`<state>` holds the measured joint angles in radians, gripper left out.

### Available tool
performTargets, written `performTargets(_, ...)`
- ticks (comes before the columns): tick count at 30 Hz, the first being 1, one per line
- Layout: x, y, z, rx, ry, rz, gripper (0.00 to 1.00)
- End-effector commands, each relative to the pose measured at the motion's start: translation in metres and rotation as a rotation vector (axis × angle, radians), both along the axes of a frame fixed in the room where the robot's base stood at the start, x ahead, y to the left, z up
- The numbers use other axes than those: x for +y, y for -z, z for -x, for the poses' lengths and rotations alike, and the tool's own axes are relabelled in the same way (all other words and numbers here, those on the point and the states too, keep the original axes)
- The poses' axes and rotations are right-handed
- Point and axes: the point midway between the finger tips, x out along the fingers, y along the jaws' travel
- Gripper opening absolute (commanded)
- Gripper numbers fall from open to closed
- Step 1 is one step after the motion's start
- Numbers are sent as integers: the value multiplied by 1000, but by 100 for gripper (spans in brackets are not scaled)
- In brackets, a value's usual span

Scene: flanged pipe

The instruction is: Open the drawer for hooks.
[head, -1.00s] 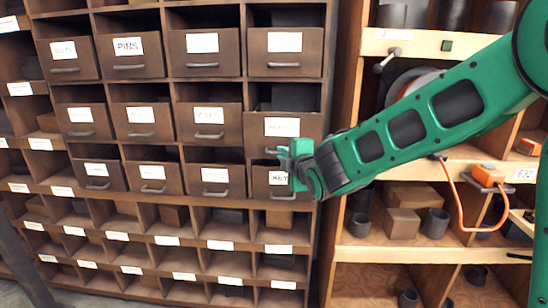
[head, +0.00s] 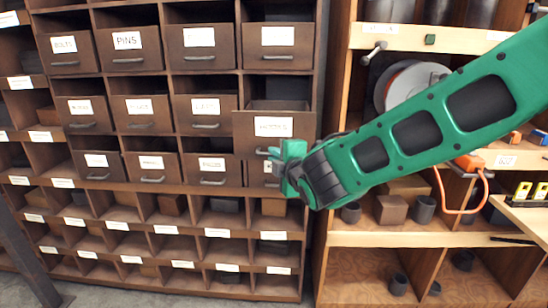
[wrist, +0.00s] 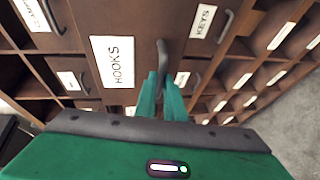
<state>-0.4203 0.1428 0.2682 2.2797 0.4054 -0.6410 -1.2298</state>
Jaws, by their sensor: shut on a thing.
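The hooks drawer (head: 251,143) is a brown wooden drawer in the right column of the cabinet, and its front stands out from the drawers beside it. Its white label reads HOOKS in the wrist view (wrist: 114,62). Its grey bar handle (wrist: 163,55) is at the fingertips. My green gripper (head: 279,158) is at the lower edge of this drawer front, with its two fingers (wrist: 164,88) shut on the handle. The hand hides part of the handle and part of the keys drawer below.
The keys drawer (wrist: 207,26) sits just beneath, partly hidden in the head view. The pins drawer (head: 129,50) and several other labelled drawers fill the cabinet. A wooden shelf with pipe pieces and a disc (head: 416,83) stands to the right.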

Motion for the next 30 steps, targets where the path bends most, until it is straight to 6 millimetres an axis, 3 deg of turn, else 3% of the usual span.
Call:
performTargets(2,-7,3,-3,4,15,9,0)
performTargets(3,-7,3,-3,4,14,9,16)
performTargets(5,-6,3,-2,3,12,8,28)
performTargets(17,-2,-1,6,0,1,3,28)
performTargets(30,-28,-13,72,0,2,5,28)
